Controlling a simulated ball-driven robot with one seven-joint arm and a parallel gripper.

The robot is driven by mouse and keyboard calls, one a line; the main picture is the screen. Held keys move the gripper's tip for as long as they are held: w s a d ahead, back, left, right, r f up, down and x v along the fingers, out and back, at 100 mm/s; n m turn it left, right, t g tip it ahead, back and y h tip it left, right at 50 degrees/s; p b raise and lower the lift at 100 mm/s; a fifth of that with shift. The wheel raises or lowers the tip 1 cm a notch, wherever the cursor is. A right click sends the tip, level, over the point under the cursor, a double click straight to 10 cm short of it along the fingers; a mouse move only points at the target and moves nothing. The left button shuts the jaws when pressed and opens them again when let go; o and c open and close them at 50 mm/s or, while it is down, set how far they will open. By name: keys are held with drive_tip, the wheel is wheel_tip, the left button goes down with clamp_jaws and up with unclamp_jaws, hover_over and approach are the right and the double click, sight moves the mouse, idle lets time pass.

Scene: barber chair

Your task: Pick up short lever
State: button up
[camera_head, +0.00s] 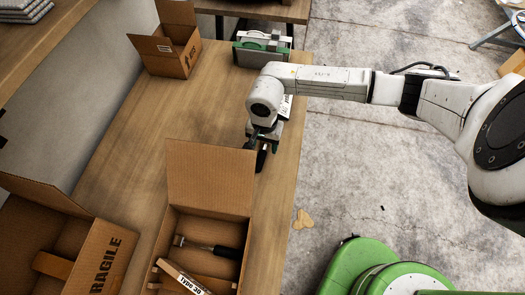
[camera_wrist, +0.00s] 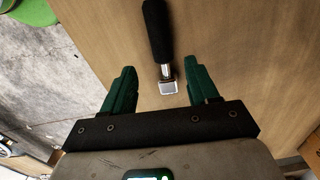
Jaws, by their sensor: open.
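The short lever (camera_wrist: 157,35) lies on the wooden table in the wrist view. It has a black grip and a short metal shaft ending in a square metal block. My gripper (camera_wrist: 158,78) is open above it, with the metal end between the two green fingertips and the black grip reaching out beyond them. I cannot tell how high the fingers are over the table. In the head view my gripper (camera_head: 263,138) points down over the table, and only a dark part of the lever (camera_head: 261,160) shows below it, the rest hidden.
An open cardboard box (camera_head: 210,180) stands just in front of my gripper, its raised flap close by, with a black-handled tool (camera_head: 228,252) inside. A FRAGILE box (camera_head: 110,255) is at the left. Another box (camera_head: 170,50) and a green-grey case (camera_head: 262,48) stand at the back.

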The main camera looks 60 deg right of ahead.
sight(263, 152)
drive_tip(key=f, duration=0.3)
drive_tip(key=shift+w+a+p, duration=0.2)
drive_tip(key=shift+p, duration=0.1)
drive_tip(key=shift+f, duration=0.75)
clamp_jaws()
